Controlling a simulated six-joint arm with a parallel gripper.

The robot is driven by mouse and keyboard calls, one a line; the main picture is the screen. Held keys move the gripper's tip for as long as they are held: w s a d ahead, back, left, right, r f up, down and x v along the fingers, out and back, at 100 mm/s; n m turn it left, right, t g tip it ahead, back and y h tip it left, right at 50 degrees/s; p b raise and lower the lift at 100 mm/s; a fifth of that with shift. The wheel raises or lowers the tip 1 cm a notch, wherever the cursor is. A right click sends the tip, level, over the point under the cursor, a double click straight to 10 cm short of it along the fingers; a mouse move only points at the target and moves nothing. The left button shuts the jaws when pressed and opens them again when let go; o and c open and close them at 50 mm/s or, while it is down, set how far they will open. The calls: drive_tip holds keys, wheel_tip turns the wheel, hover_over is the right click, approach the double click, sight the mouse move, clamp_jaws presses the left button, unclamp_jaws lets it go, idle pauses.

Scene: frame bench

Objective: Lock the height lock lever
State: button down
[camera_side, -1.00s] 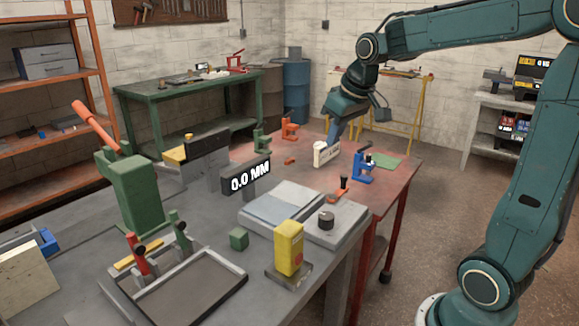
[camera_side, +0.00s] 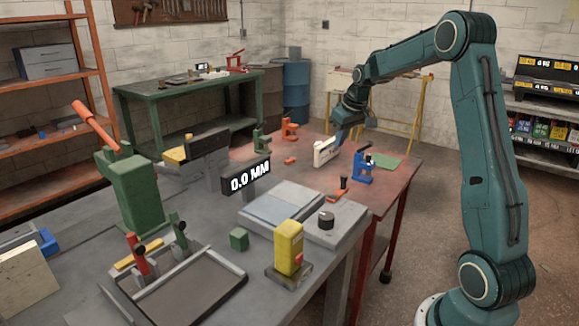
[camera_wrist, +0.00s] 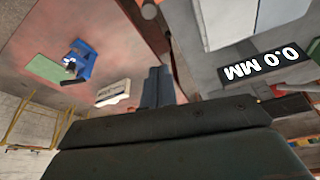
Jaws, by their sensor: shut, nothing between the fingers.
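No label marks the height lock lever, so I cannot tell which part it is. A low orange piece with a black upright knob (camera_side: 340,190) lies at the right edge of the bench, beside the grey plate. A display (camera_side: 247,177) reads 0.0 MM and also shows in the wrist view (camera_wrist: 265,62). My gripper (camera_side: 340,136) is shut and empty above the bench's far end, near a white block (camera_side: 325,151). Its fingers (camera_wrist: 158,80) are together in the wrist view.
A blue clamp-like tool (camera_side: 363,168) and a green mat (camera_side: 385,161) are right of the white block. Orange (camera_side: 289,129) and green (camera_side: 261,141) tools stand behind. A yellow block (camera_side: 288,246), a green press (camera_side: 135,190) and a tray (camera_side: 190,290) occupy the front.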

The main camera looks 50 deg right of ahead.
drive_tip(key=shift+d+f, duration=0.2)
drive_tip(key=shift+d, duration=0.05)
drive_tip(key=shift+f, duration=0.1)
hover_over(339, 188)
drive_tip(key=d, duration=0.2)
wheel_tip(339, 188, down, 9)
drive_tip(key=shift+w+a, duration=0.25)
drive_tip(key=shift+w, duration=0.1)
idle(0.7)
drive_tip(key=shift+f, duration=0.1)
